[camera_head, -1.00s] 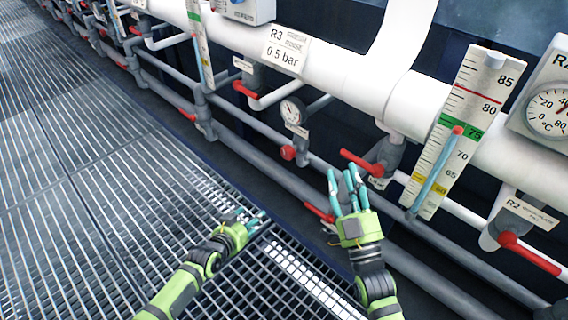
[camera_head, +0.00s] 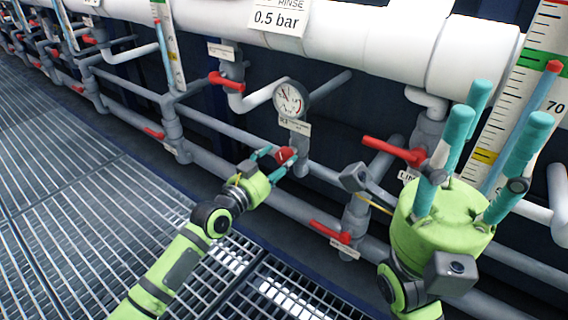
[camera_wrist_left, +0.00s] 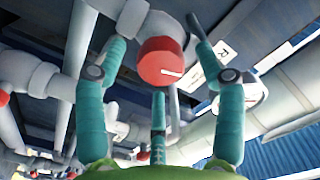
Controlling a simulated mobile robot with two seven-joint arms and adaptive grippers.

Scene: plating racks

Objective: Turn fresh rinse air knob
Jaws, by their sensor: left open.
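A round red knob (camera_head: 286,154) sits on the grey pipe below a dial gauge (camera_head: 291,98). It is the knob at the end of my left arm. My left gripper (camera_head: 278,161) reaches it from the lower left, with its teal fingers open around or close beside the knob. In the left wrist view the red knob (camera_wrist_left: 163,62), with a white line on its face, lies between the spread fingers of my left gripper (camera_wrist_left: 157,48). Contact cannot be told. My right gripper (camera_head: 497,112) is at the right, fingers spread upward, open and empty.
Red lever handles stand near the knob: one upper left (camera_head: 227,80), one right (camera_head: 395,150), one below (camera_head: 330,232). A large white pipe (camera_head: 370,45) runs above. A ruler-like scale (camera_head: 505,125) is behind my right gripper. Floor grating (camera_head: 60,200) is clear at left.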

